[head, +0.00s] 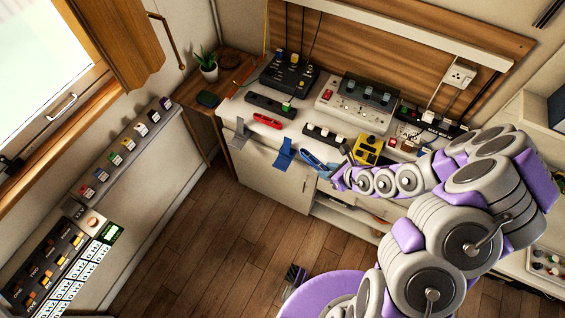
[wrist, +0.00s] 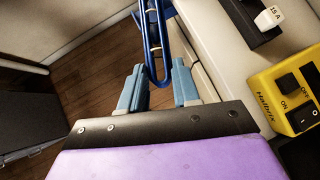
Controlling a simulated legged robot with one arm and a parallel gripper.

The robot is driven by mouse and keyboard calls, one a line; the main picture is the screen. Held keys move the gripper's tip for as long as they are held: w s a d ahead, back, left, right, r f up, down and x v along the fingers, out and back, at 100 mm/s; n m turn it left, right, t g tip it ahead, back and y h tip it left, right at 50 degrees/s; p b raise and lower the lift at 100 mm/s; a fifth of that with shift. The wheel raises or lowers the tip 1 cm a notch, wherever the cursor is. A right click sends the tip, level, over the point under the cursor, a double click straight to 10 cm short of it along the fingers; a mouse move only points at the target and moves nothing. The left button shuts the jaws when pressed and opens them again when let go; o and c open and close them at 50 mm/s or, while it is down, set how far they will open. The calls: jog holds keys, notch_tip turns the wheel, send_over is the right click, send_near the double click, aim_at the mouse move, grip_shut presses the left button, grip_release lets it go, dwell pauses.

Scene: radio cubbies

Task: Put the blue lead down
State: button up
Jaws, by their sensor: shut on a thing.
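The blue lead (wrist: 153,42) is a bundled loop with pale bands, seen in the wrist view. My gripper (wrist: 158,82), with its blue-grey fingers, is shut on the lower end of the loop. The lead extends up and away beyond the fingertips. In the head view the lead (head: 312,158) and my gripper (head: 324,170) are at the front edge of the white counter (head: 262,139). The lead appears to hang over or just in front of that edge; I cannot tell whether it touches the counter. My gripper partly hides its lower end.
A blue strip (head: 284,153) and a grey strip (head: 239,133) hang on the counter's front. A red item (head: 267,121), a black power strip (head: 322,134) and a yellow switch box (head: 368,150) stand on top. Wooden floor (head: 235,215) lies open below.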

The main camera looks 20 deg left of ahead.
jog(key=s+a+f+n+g, duration=0.3)
jog(key=s+a+f+n, duration=0.1)
jog(key=s+f, duration=0.4)
jog(key=shift+y, duration=0.4)
jog(key=w+a+f+b, duration=0.1)
jog(key=w+a, duration=0.2)
jog(key=w, duration=0.1)
jog(key=w+a+f+b, duration=0.1)
jog(key=w+a+f, duration=0.1)
jog(key=w, duration=0.2)
jog(key=w+a+f+b, duration=0.1)
jog(key=w+a, duration=0.2)
jog(key=w, duration=0.1)
jog(key=shift+w+a+f, duration=0.2)
jog(key=shift+a+f, duration=0.05)
jog(key=shift+a, duration=0.05)
dwell(0.4)
jog(key=o, duration=0.6)
jog(key=shift+o, duration=0.8)
